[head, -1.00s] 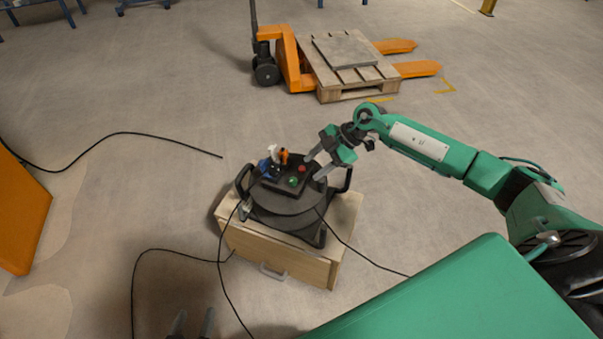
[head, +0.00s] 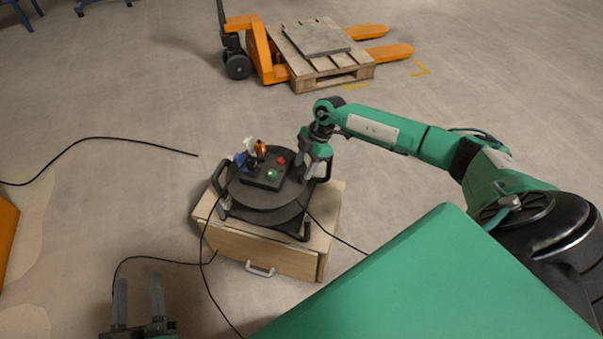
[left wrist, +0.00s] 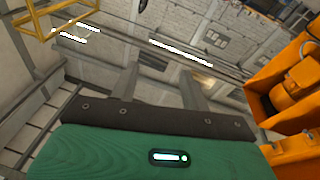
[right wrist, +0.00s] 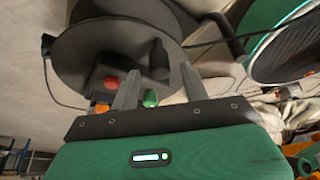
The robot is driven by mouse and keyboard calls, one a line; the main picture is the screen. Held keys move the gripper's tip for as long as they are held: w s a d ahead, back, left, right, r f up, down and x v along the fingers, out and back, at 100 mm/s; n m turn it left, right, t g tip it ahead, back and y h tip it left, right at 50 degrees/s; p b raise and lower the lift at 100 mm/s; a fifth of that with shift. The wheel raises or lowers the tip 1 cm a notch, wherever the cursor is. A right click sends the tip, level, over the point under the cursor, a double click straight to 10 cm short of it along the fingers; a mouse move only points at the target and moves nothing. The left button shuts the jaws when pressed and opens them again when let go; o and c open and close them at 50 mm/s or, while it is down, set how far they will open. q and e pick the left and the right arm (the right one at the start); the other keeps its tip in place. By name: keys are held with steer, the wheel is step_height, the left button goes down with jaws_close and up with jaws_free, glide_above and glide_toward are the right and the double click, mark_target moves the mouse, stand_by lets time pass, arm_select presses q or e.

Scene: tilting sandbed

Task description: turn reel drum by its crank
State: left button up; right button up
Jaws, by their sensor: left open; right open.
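The black reel drum (head: 262,196) lies flat on a wooden drawer box. In the right wrist view its round flange (right wrist: 100,45) fills the upper left. An upright black crank knob (right wrist: 158,60) stands on it, just beyond and between the fingertips of my right gripper (right wrist: 160,80), apparently not gripped. In the head view my right gripper (head: 312,176) is open, pointing down over the drum's right side, and hides the knob. My left gripper (head: 138,290) is open and empty at the lower left, away from the drum; the left wrist view shows nothing between its fingers (left wrist: 160,82).
A black control box (head: 264,174) with red and green buttons sits on the drum, beside small blue, white and orange items. The drum frame has black handles (head: 323,165). The wooden box (head: 300,262) stands on open floor with black cables (head: 345,243). A pallet truck (head: 262,50) is behind.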

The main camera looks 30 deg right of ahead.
arm_select(q)
steer(key=shift+w+a+r+t, duration=0.2)
steer(key=shift+r+t, duration=0.3)
steer(key=shift+r, duration=0.35)
steer(key=shift+w+a+r+t, duration=0.1)
steer(key=shift+a+r+t, duration=0.2)
steer(key=shift+r+t, duration=0.35)
arm_select(e)
steer(key=shift+x, duration=1.35)
arm_select(q)
steer(key=shift+r+g, duration=0.1)
steer(key=shift+g, duration=0.15)
arm_select(e)
jaws_close()
